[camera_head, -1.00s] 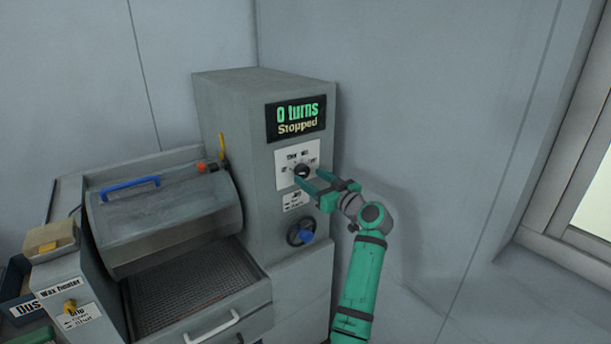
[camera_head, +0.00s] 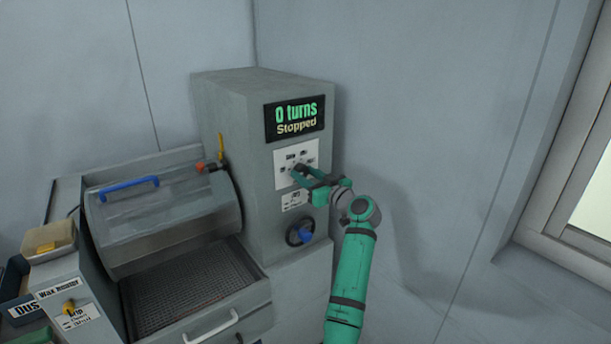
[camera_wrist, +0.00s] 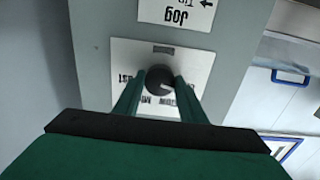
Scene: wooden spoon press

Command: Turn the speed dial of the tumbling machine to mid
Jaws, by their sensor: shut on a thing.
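The tumbling machine's grey tower (camera_head: 234,120) carries a white dial plate below its display. The speed dial (camera_wrist: 158,78) is a round black knob on this plate (camera_wrist: 195,62), seen upside down in the wrist view. A pale mark on the knob points to the right and slightly down there. Labels around it are partly covered; "Fast" is at its left and "Slow" below it. My gripper (camera_wrist: 158,90) has its two green fingers shut on the dial from either side. In the head view my gripper (camera_head: 300,172) hides most of the dial.
The display (camera_head: 295,118) reads "0 turns" and "Stopped". The clear drum cover with a blue handle (camera_head: 129,188) is at the left. Free room lies right of the tower.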

